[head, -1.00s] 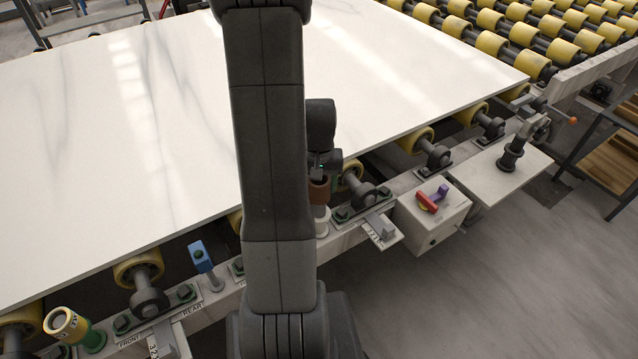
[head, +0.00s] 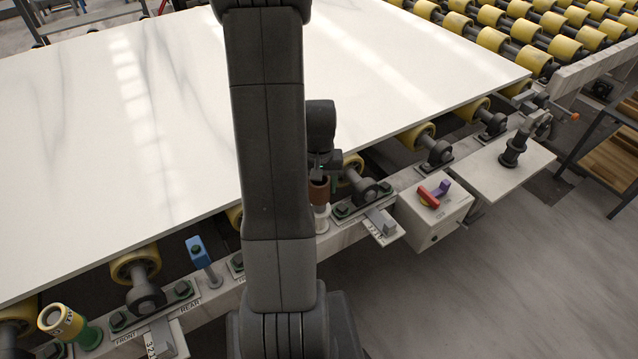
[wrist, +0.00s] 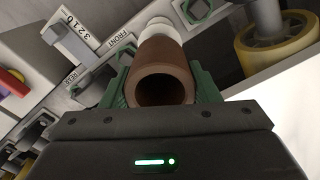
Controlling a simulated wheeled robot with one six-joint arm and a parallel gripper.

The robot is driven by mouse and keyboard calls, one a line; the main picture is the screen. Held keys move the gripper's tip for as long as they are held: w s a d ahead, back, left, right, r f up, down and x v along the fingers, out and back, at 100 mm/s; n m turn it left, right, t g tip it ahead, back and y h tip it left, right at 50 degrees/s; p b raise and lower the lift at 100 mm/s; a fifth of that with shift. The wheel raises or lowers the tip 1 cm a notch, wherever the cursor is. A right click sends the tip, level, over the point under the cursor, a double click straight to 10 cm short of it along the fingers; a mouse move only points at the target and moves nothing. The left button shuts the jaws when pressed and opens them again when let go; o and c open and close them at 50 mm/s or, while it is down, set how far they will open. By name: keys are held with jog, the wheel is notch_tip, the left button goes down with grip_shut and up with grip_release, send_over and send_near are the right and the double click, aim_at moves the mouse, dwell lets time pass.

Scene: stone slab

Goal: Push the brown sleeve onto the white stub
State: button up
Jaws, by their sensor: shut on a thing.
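The brown sleeve (head: 319,191) is a short open tube, upright in the head view and partly hidden by my arm. In the wrist view I look into the near open end of the sleeve (wrist: 161,88). My gripper (wrist: 162,74) is shut on it, with a green finger on each side. The white stub (head: 321,221) stands on the rail directly under the sleeve. It also shows past the sleeve's far end in the wrist view (wrist: 155,28). The two look in line and meet or nearly meet; I cannot tell whether the sleeve is around the stub's tip.
A white slab (head: 110,130) lies on yellow rollers behind the rail. A blue block (head: 199,252) on a post and a yellow sleeve on a green stub (head: 62,320) stand left. A switch box (head: 433,215) with red and purple handles stands right.

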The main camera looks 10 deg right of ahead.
aim_at(319, 195)
jog(key=shift+f+b, duration=1.9)
jog(key=shift+f, duration=0.5)
jog(key=o, duration=1.1)
notch_tip(319, 195, up, 14)
jog(key=shift+f+p, duration=0.1)
jog(key=shift+p, duration=0.4)
jog(key=shift+f, duration=0.1)
notch_tip(319, 195, down, 14)
jog(key=shift+r+b, duration=0.15)
jog(key=shift+b, duration=0.35)
jog(key=shift+r, duration=0.35)
